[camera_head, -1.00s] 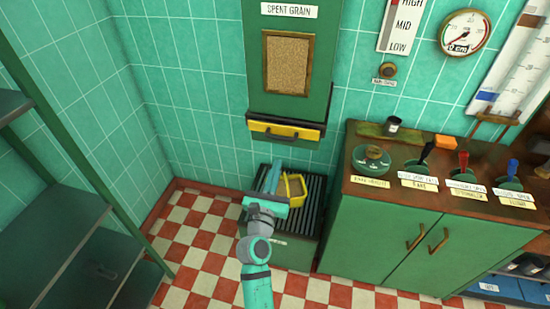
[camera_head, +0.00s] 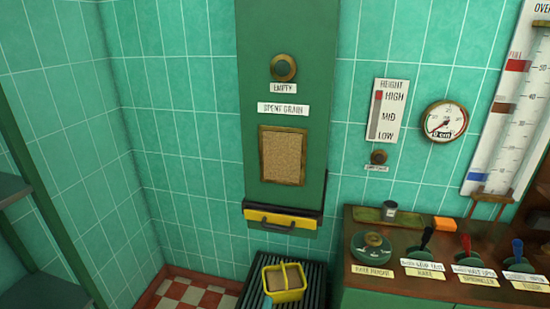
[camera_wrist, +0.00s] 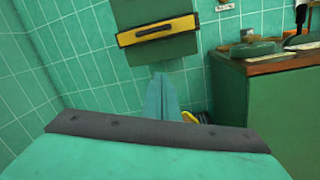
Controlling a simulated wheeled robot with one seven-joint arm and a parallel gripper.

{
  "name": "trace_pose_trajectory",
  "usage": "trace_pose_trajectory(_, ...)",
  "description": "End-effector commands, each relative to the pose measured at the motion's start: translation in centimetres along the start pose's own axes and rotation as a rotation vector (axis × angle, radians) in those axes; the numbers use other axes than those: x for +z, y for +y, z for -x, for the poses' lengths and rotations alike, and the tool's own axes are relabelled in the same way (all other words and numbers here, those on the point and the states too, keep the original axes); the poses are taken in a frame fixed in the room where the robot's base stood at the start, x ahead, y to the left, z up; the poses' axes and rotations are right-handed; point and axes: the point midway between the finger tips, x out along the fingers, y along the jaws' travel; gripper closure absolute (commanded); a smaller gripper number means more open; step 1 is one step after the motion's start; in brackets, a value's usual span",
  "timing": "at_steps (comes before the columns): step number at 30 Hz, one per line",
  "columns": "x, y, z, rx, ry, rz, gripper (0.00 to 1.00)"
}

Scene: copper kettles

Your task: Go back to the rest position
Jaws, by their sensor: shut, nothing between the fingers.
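A yellow basket (camera_head: 284,283) with an upright handle and brown contents sits on the dark slatted stand (camera_head: 255,294) under the chute. In the wrist view a small part of the basket (camera_wrist: 189,116) shows just right of my fingers, apart from them as far as I can tell.
The green chute (camera_head: 279,221) with its yellow drawer front hangs on the wall above the basket. A green cabinet (camera_head: 400,298) with labelled levers stands at right. Green shelving (camera_head: 20,205) stands at left. Checkered floor (camera_head: 182,293) shows between the shelving and the stand.

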Motion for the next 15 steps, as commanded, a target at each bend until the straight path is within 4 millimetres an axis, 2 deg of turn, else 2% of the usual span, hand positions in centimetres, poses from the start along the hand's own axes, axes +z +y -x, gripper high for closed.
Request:
trace_pose_trajectory(1,-1.4,-0.7,2.0,0.004,0.038,-0.103,1.00)
trace_pose_trajectory(6,-4.4,-2.2,8.1,0.001,0.141,-0.502,1.00)
trace_pose_trajectory(10,-5.6,-3.3,12.8,-0.027,0.205,-0.809,1.00)
trace_pose_trajectory(15,-6.1,-4.6,18.8,-0.094,0.265,-1.213,1.00)
